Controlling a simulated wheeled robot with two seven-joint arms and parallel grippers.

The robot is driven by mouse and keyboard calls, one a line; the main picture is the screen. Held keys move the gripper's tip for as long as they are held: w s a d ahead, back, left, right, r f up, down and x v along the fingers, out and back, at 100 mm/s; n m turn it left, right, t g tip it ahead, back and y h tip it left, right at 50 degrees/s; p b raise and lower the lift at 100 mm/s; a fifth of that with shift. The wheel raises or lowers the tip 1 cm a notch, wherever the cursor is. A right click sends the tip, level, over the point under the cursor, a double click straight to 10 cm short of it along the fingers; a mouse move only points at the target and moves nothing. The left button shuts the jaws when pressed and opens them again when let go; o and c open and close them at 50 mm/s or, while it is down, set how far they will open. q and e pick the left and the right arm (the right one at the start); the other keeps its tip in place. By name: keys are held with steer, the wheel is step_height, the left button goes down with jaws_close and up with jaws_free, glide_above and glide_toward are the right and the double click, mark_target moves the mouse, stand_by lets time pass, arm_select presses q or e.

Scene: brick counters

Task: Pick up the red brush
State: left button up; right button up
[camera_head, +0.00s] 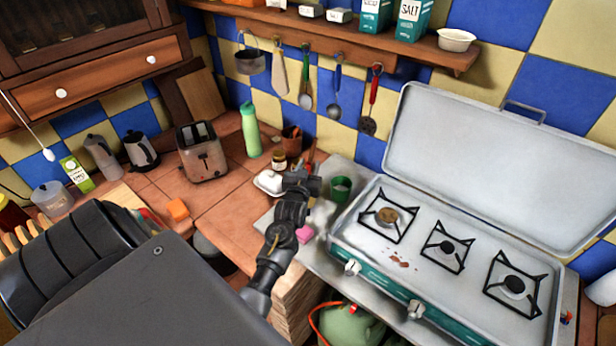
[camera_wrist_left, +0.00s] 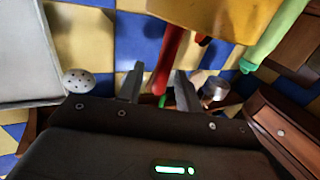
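A red brush (camera_head: 310,152) stands with its handle upright in a brown pot (camera_head: 291,142) near the tiled wall, partly hidden behind my left gripper (camera_head: 302,181) in the head view. In the left wrist view, which is upside down, the red brush handle (camera_wrist_left: 168,58) comes out of the orange-brown pot (camera_wrist_left: 210,14). It appears in the gap between the parted fingers of my left gripper (camera_wrist_left: 158,80). The fingers are open and not closed on it; I cannot tell whether they touch it. My right gripper is not in view.
A green bottle (camera_head: 250,130), a small jar (camera_head: 278,161), a white dish (camera_head: 268,183) and a green cup (camera_head: 340,189) stand close by. The stove (camera_head: 440,245) is to the right, a toaster (camera_head: 201,151) to the left. Utensils, including a red-handled skimmer (camera_head: 371,100), hang above.

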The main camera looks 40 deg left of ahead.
arm_select(q)
steer(key=shift+w+a, duration=0.1)
steer(key=shift+w, duration=0.05)
jaws_close()
steer(key=shift+r, duration=0.1)
